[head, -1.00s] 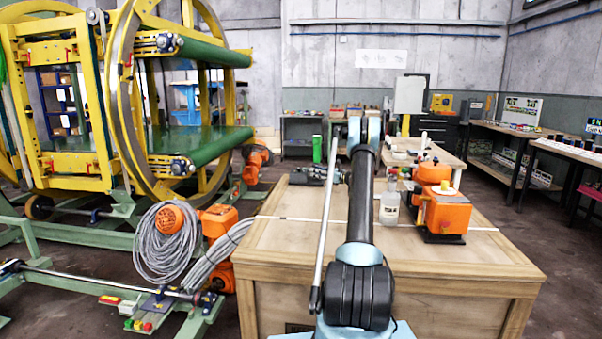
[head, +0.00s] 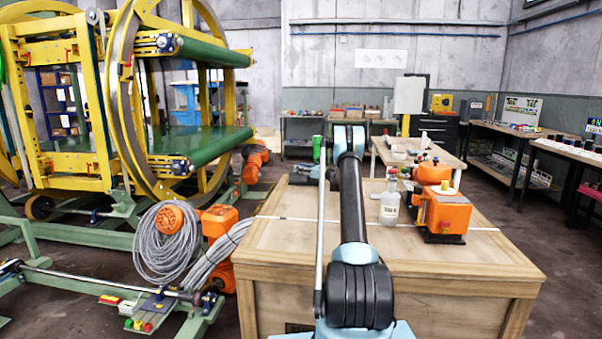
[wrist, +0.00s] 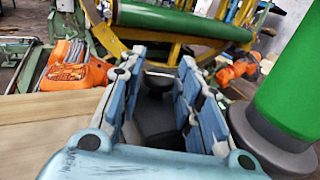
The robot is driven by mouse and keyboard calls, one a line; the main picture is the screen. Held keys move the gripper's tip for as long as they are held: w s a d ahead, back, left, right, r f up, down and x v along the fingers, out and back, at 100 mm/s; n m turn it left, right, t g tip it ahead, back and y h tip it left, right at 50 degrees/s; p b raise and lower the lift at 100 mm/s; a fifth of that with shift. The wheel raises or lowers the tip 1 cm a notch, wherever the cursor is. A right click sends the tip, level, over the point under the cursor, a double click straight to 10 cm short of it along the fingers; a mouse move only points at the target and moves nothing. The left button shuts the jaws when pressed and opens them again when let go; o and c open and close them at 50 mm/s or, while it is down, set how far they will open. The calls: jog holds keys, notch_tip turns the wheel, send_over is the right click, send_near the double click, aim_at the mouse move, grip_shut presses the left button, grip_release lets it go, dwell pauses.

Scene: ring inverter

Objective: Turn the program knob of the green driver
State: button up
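A slim green upright cylinder (head: 316,148), which looks like the green driver, shows in the head view just left of my raised arm. In the wrist view a large green cylinder (wrist: 292,75) stands close at the right, with a dark grey collar (wrist: 272,145) at its lower end. I cannot tell whether this collar is the program knob. My gripper (wrist: 160,75) has its two blue fingers apart, and I see nothing held between them. The green cylinder is outside the fingers, to their right. In the head view my arm mostly hides the gripper.
The wooden workbench (head: 470,256) carries a clear bottle (head: 389,208) and an orange machine (head: 446,212) right of my arm. A yellow ring frame (head: 122,100) stands left, with coiled grey cable (head: 166,247) nearby. The bench's front right is clear.

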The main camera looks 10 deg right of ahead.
jog(key=c, duration=0.7)
jog(key=shift+m+t+h, duration=0.3)
jog(key=shift+t, duration=0.1)
jog(key=m+t+h, duration=0.2)
jog(key=h, duration=0.1)
jog(key=m+t+h, duration=0.1)
jog(key=shift+s+a, duration=0.2)
jog(key=shift+a, duration=0.05)
jog(key=shift+a+m+t+h, duration=0.1)
jog(key=shift+m+t+h, duration=0.4)
jog(key=shift+m+h, duration=0.85)
jog(key=shift+a+m+t+h, duration=0.1)
jog(key=shift+m+t+h, duration=0.6)
jog(key=shift+h, duration=1.05)
jog(key=shift+m, duration=0.25)
jog(key=o, duration=0.7)
